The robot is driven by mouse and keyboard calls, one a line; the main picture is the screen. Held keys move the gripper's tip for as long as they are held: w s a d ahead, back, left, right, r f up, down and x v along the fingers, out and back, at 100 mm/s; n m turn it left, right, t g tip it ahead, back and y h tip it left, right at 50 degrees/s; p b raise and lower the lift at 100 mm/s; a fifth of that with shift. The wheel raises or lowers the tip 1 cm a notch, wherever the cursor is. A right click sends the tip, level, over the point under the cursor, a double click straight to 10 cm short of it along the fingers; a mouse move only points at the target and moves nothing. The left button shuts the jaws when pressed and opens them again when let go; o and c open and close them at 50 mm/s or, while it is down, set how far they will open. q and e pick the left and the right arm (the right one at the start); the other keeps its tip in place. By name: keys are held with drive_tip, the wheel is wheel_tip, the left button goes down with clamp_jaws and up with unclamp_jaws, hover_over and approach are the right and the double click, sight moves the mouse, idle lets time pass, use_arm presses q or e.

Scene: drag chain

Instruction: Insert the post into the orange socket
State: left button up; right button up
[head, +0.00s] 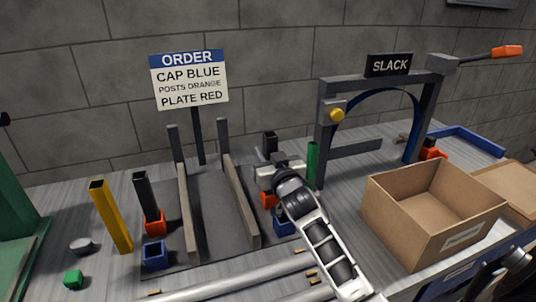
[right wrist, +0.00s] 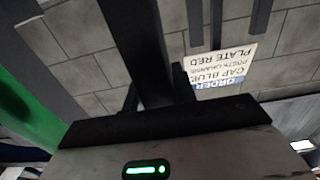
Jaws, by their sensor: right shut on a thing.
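My right gripper (head: 277,172) is shut on a dark post (head: 270,141), whose top sticks up above the jaws. The dark post (right wrist: 140,50) also shows between the fingers in the right wrist view. An orange socket (head: 268,200) is partly visible just below the gripper; the jaws hide the post's lower end, so I cannot tell whether it is inside. Another dark post (head: 146,195) stands slightly tilted in a second orange socket (head: 155,222) at the left. My left gripper is not in view.
A yellow post (head: 110,217) and a blue socket (head: 155,255) stand left; a green post (head: 312,163) is close right of the gripper. A walled channel (head: 220,205) lies between. The SLACK arch (head: 328,135) and open cardboard box (head: 415,225) stand right.

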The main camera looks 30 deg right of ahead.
use_arm(q)
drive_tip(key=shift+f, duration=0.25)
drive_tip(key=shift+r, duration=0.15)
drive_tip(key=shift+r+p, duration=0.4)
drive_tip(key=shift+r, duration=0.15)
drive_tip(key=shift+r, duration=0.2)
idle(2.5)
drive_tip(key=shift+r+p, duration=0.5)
drive_tip(key=shift+p, duration=0.2)
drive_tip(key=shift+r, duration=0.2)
idle(2.4)
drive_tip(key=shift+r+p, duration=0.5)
drive_tip(key=shift+p, duration=0.25)
